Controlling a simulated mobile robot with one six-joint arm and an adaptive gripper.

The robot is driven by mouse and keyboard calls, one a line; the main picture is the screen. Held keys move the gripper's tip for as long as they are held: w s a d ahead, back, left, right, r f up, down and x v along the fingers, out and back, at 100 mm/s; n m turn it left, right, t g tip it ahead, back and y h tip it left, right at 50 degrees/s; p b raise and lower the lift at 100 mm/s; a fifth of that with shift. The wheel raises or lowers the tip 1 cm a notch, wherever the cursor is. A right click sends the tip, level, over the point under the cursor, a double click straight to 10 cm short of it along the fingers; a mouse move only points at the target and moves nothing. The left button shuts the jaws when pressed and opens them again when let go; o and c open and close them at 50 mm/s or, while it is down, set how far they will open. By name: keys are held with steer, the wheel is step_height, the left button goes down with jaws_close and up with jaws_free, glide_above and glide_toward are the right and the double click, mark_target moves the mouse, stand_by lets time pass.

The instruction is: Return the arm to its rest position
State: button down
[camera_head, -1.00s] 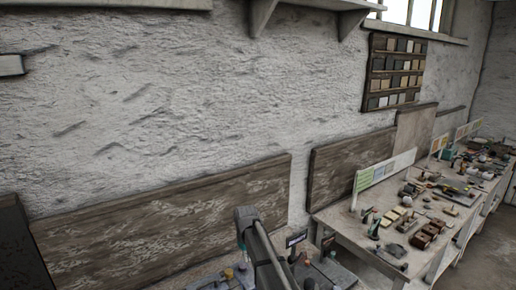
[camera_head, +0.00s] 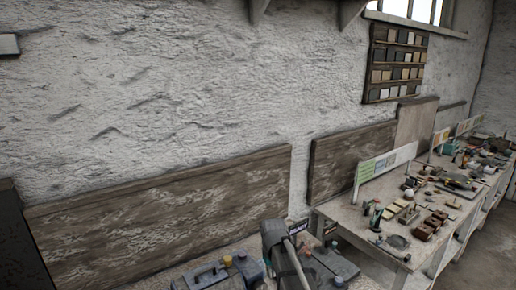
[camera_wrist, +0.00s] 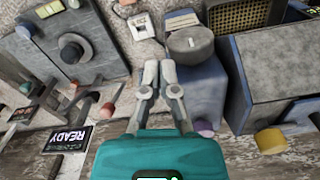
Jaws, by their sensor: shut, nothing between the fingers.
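My gripper (camera_wrist: 159,70) shows in the wrist view with its two grey fingers together and nothing between them. Its teal body fills the bottom middle of that view. The fingers point toward a blue-grey block with a round grey lid (camera_wrist: 190,42); I cannot tell how far apart they are. In the head view my arm rises at the bottom middle, in front of the near bench, and the gripper itself is not visible there.
A black "READY" sign (camera_wrist: 68,138) and a grey device with a dark knob (camera_wrist: 75,50) are left in the wrist view. A large blue-grey box (camera_wrist: 275,80) is right. A long bench with tools (camera_head: 395,215) runs along the wall in the head view.

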steer(key=s+d+f+m+b, duration=0.4)
steer(key=s+d+f+b, duration=0.6)
steer(key=s, duration=0.6)
step_height(320, 180, down, 2)
steer(key=shift+d+f+b, duration=0.1)
steer(key=shift+d+b, duration=0.3)
steer(key=shift+d, duration=0.75)
steer(key=shift+s, duration=0.1)
